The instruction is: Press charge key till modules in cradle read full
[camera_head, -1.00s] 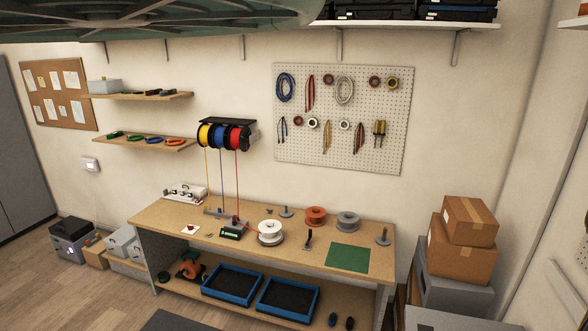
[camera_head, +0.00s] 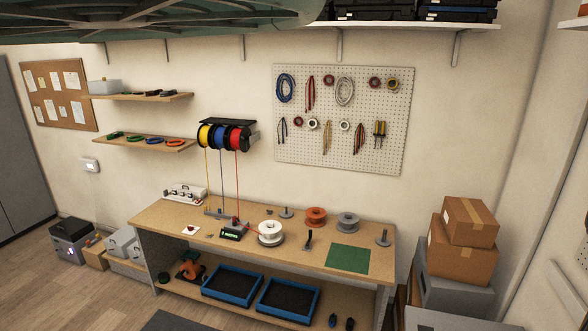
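My gripper is not in view. A white unit with several dark parts (camera_head: 184,193) stands at the back left of the wooden bench. It may be the cradle, but its modules and any readings are too small to make out. A small dark box with a green lit display (camera_head: 231,235) sits near the bench's front edge, left of a white spool; its text is not legible. A small white plate with a red spot (camera_head: 190,230) lies on the bench to its left. I cannot tell which of these carries the charge key.
The bench top (camera_head: 390,238) also holds an orange spool (camera_head: 316,217), a grey spool (camera_head: 348,222) and a green mat (camera_head: 347,258). Coloured wires hang from a wall spool rack (camera_head: 226,135). Blue trays (camera_head: 232,284) lie on the lower shelf. Cardboard boxes (camera_head: 463,249) stand at right.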

